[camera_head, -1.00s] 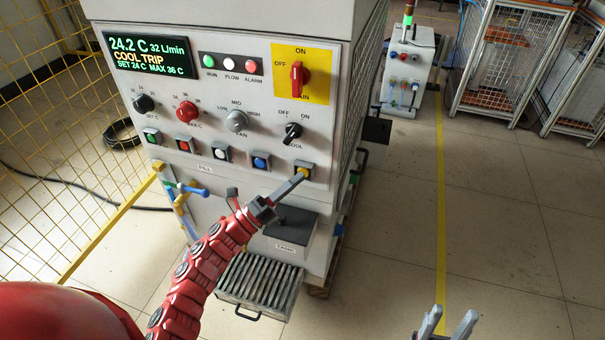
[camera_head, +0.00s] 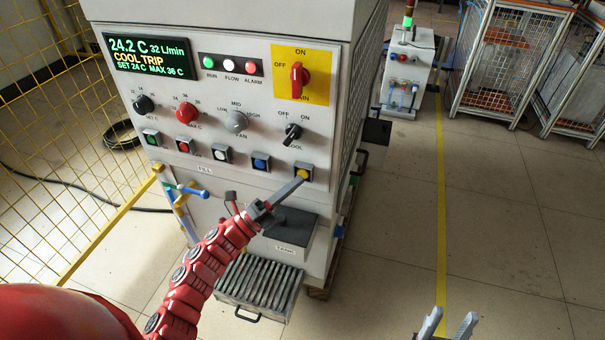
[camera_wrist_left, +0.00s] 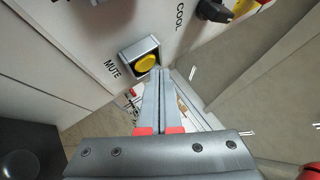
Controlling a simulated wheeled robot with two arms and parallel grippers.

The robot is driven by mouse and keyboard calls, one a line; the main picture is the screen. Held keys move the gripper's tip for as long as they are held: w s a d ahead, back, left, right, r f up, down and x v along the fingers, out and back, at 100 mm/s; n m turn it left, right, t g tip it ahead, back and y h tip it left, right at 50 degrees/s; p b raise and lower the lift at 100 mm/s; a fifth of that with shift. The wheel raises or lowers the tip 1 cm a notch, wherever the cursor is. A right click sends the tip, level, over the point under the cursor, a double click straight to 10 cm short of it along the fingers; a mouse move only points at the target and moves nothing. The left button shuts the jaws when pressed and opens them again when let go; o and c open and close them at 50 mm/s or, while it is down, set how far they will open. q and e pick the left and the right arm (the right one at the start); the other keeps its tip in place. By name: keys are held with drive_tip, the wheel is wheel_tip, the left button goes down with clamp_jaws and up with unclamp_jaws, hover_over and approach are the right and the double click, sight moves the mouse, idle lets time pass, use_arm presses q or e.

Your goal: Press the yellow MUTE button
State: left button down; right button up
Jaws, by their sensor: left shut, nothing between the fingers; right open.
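The yellow MUTE button (camera_head: 303,174) sits in a grey square housing at the right end of the button row on the white machine's front panel. In the left wrist view the yellow button (camera_wrist_left: 146,62) shows beside the printed word MUTE. My left gripper (camera_head: 299,182) is shut and empty, its fingertips just below the button. In the left wrist view the left fingertips (camera_wrist_left: 158,72) are at the lower right of the button; I cannot tell whether they touch its housing. My right gripper (camera_head: 448,326) is open and empty at the bottom edge, far from the panel.
Blue (camera_head: 261,161), white, red and green buttons line the panel to the left. The black COOL knob (camera_head: 293,131) is above the yellow button. A dark tank box (camera_head: 292,226) juts out below.

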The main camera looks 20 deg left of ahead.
use_arm(q)
drive_tip(key=shift+s, duration=0.2)
drive_tip(key=shift+s+a+p, duration=0.1)
drive_tip(key=shift+s+p, duration=0.5)
drive_tip(key=shift+s, duration=1.9)
drive_tip(key=s+p, duration=0.3)
drive_tip(key=s, duration=0.8)
drive_tip(key=shift+a+p, duration=0.2)
drive_tip(key=shift+p, duration=0.1)
